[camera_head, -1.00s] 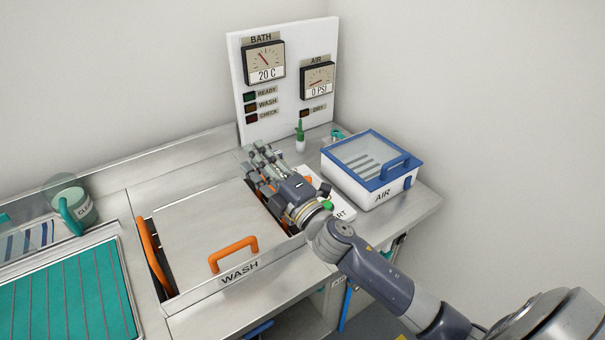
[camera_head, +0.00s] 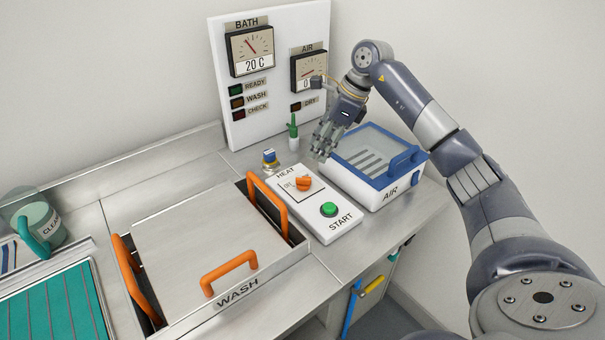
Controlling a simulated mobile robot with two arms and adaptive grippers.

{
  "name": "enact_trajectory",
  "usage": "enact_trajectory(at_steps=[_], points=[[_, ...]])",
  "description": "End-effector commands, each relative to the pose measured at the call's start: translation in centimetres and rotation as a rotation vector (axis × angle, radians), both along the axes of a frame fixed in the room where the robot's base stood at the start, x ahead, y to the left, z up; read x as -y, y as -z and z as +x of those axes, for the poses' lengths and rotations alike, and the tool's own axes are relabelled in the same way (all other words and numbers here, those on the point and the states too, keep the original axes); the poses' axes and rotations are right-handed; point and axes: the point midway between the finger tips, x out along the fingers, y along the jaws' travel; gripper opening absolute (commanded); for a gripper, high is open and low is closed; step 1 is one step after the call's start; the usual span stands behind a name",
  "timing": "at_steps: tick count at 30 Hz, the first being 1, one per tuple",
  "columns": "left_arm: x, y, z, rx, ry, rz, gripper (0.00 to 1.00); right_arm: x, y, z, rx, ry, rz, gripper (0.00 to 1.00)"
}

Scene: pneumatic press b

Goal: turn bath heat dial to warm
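The heat dial (camera_head: 304,184) is an orange knob on a white panel (camera_head: 338,223) marked HEAT and START, with a green start button (camera_head: 329,209) in front of it. An OFF mark shows at the knob's left; other marks around it are too small to read. The bath gauge (camera_head: 251,50) on the upright board reads 20 C. My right gripper (camera_head: 321,152) hangs above and behind the panel, pointing down, apart from the dial. Its fingers look spread with nothing visible between them. My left gripper is out of view.
The blue-lidded AIR box (camera_head: 375,165) stands right of the panel. The WASH tank (camera_head: 239,292) with orange handles lies to its left. A small green bottle (camera_head: 293,132) and a small blue-topped item (camera_head: 270,160) stand behind. The indicator board (camera_head: 275,70) rises at the back.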

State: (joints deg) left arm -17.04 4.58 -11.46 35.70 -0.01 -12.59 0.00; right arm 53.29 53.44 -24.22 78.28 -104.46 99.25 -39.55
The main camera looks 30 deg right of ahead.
Motion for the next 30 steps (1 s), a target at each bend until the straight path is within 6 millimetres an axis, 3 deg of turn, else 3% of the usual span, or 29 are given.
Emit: enact_trajectory(at_steps=[5, 18, 30], points=[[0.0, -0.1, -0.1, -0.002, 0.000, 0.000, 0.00, 0.0, 1.5, 0.1, -0.016, 0.001, -0.013, 0.33], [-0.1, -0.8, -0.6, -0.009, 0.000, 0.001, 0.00, -2.4, 8.5, 2.0, -0.013, 0.001, -0.008, 0.33], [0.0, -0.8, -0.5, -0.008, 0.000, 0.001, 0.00, -2.7, 9.9, 2.4, -0.011, 0.001, -0.010, 0.33]])
